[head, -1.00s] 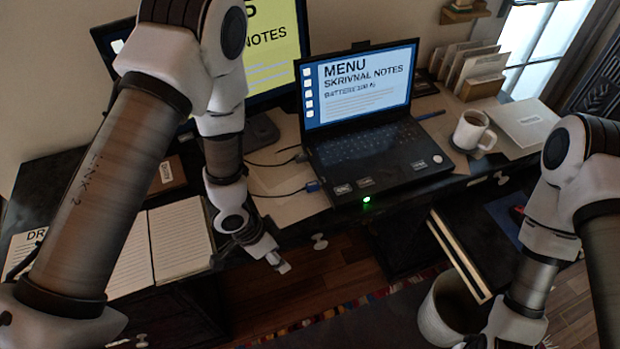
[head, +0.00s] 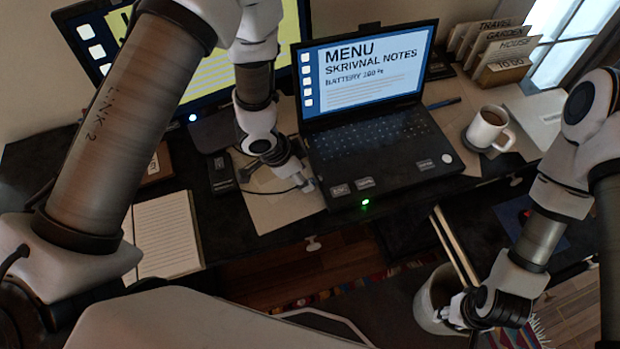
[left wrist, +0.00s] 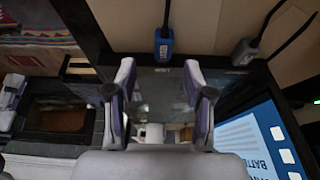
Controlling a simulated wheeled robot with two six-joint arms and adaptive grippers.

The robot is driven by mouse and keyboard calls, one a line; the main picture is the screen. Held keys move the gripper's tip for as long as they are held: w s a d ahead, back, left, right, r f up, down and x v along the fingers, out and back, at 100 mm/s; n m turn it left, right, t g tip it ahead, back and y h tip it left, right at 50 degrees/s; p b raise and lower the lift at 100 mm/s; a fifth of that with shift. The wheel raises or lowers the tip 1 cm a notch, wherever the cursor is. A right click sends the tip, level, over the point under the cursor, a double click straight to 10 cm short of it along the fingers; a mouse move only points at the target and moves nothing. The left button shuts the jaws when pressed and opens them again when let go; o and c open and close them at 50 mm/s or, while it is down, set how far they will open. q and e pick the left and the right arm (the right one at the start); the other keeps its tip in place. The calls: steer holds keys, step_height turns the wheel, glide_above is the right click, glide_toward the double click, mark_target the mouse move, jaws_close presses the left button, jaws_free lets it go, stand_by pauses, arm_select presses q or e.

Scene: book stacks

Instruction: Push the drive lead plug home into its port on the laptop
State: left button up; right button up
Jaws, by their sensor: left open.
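The open laptop (head: 385,170) stands on the desk with its screen lit. In the left wrist view, a blue plug (left wrist: 164,46) on a dark lead is at the laptop's edge, and a grey plug (left wrist: 245,51) is to its right. Their labels are too small to read, and I cannot tell how far either is seated. My left gripper (head: 306,186) is at the laptop's left side, hiding the blue plug in the head view. Its fingers (left wrist: 160,88) are open and empty, with the blue plug beyond them. My right gripper (head: 452,310) is over the bin, its jaws unclear.
A mug (head: 487,130) stands right of the laptop, near a card holder (head: 500,68). A monitor (head: 190,85) stands behind my left arm. An open notebook (head: 165,235) lies at the left. A bin (head: 428,298) stands on the floor below.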

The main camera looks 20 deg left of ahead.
arm_select(q)
steer(key=x, duration=0.4)
steer(key=shift+w+a+f, duration=0.2)
steer(key=shift+w+f, duration=0.1)
steer(key=shift+s, duration=0.1)
steer(key=shift+s+r, duration=0.15)
steer(key=c, duration=0.9)
jaws_close()
arm_select(e)
steer(key=shift+w+r, duration=0.1)
steer(key=shift+w, duration=0.15)
arm_select(q)
steer(key=shift+r+p, duration=0.1)
steer(key=shift+p, duration=0.2)
arm_select(e)
steer(key=shift+r, duration=0.1)
